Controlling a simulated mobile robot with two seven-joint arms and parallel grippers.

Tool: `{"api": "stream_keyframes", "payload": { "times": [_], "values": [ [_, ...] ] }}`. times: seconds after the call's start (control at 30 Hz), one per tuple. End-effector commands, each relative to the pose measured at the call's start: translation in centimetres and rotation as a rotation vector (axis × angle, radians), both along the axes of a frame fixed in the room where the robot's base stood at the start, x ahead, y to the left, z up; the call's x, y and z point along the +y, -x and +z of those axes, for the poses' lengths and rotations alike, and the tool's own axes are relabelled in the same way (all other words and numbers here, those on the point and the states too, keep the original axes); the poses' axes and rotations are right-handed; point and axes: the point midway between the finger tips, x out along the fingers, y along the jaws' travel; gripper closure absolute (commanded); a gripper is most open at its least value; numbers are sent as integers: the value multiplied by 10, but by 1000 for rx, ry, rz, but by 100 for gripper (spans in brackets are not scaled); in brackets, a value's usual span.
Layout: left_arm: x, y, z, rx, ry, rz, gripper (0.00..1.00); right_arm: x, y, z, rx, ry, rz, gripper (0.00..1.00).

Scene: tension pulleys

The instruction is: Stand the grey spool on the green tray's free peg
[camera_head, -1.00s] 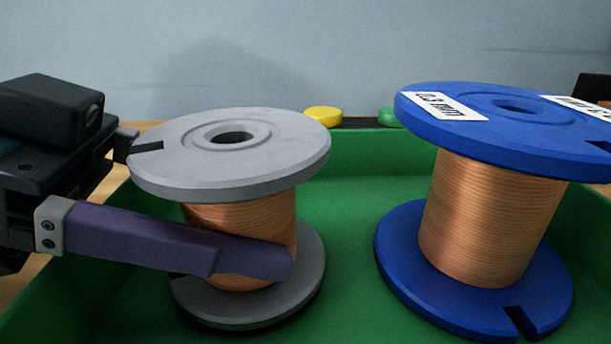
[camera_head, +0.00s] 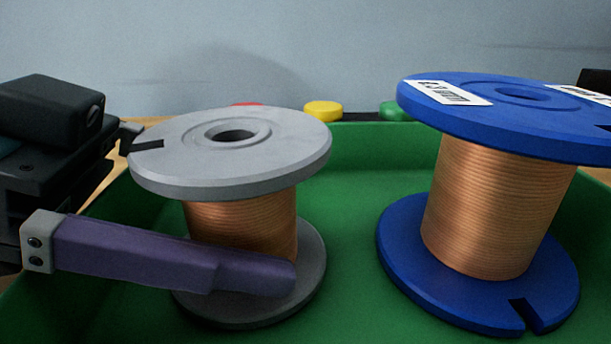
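The grey spool (camera_head: 290,165), wound with copper wire, stands upright in the green tray (camera_head: 345,190), left of centre. The hole in its top flange is dark, and no peg shows in it. My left gripper (camera_head: 247,240) reaches in from the left at the height of the winding. Its purple near finger crosses in front of the lower winding and lower flange and looks apart from the wire. The far finger is hidden behind the spool. The gripper looks open around the spool. The tray's free peg is not visible. My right gripper is not in view.
A blue spool (camera_head: 450,115) with copper wire and white labels stands at the right in the tray, with a green gap between the spools. Red (camera_head: 247,104), yellow (camera_head: 323,111) and green (camera_head: 396,111) round pieces sit behind the tray's back wall.

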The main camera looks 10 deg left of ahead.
Motion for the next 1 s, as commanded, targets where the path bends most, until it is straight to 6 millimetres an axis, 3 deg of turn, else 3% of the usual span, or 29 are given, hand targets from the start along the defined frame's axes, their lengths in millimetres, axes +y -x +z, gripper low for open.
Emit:
{"api": "stream_keyframes", "payload": {
  "times": [0.33, 0.7, 1.0],
  "values": [
    [7, 4, 0, 7, -5, 1, 0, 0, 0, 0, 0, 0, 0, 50],
    [54, 24, 24, 8, -1, 3, 0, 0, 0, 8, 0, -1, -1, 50],
    [81, 35, 37, 2, 1, 1, 0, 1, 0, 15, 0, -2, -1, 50]
  ]
}}
